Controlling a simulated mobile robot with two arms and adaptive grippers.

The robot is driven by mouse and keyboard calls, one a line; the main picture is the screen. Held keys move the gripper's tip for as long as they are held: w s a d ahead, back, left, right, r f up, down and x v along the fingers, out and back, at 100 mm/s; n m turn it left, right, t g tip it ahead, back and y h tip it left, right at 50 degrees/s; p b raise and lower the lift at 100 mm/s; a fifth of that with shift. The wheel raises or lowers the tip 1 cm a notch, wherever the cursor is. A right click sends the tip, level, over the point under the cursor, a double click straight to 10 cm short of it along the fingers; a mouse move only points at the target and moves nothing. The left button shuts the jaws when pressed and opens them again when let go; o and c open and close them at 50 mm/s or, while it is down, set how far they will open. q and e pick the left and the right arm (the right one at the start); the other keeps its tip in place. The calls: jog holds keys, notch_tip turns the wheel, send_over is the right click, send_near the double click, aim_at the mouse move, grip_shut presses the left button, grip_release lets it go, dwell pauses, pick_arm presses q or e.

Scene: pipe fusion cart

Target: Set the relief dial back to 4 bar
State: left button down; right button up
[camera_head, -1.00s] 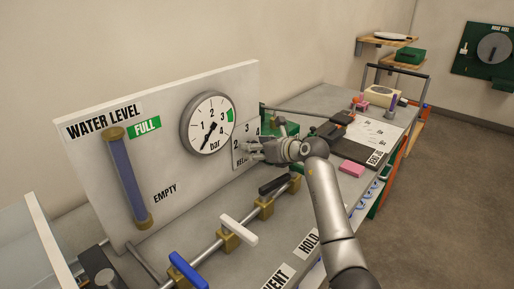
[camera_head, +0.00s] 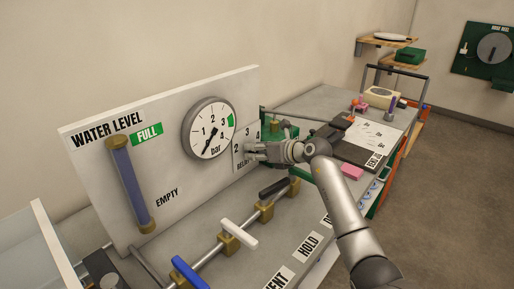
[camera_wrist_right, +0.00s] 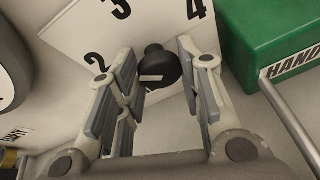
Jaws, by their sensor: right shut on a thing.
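The relief dial is a black knob with a pale mark (camera_wrist_right: 160,72), in front of a white plate with the numbers 2, 3 and 4 (camera_wrist_right: 150,20). In the head view the plate (camera_head: 237,150) is at the right end of the panel, and my gripper hides the knob. My right gripper (camera_head: 252,150) reaches in from the right. The pale mark's exact setting is hard to tell. My left gripper is not in view.
A round pressure gauge (camera_head: 209,128) with its needle pointing low left is left of the plate. Below are valves with blue (camera_head: 189,272), white (camera_head: 239,233) and black (camera_head: 274,187) handles. A green box (camera_wrist_right: 270,35) stands close right of the plate.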

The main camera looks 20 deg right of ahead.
jog(key=shift+w+d+m+g+y+p, duration=0.15)
jog(key=shift+m+g+y+p, duration=0.35)
jog(key=shift+m+y, duration=0.75)
jog(key=shift+m, duration=0.35)
jog(key=o, duration=1)
jog(key=shift+o, duration=0.2)
jog(key=v, duration=1.2)
jog(key=shift+r, duration=0.15)
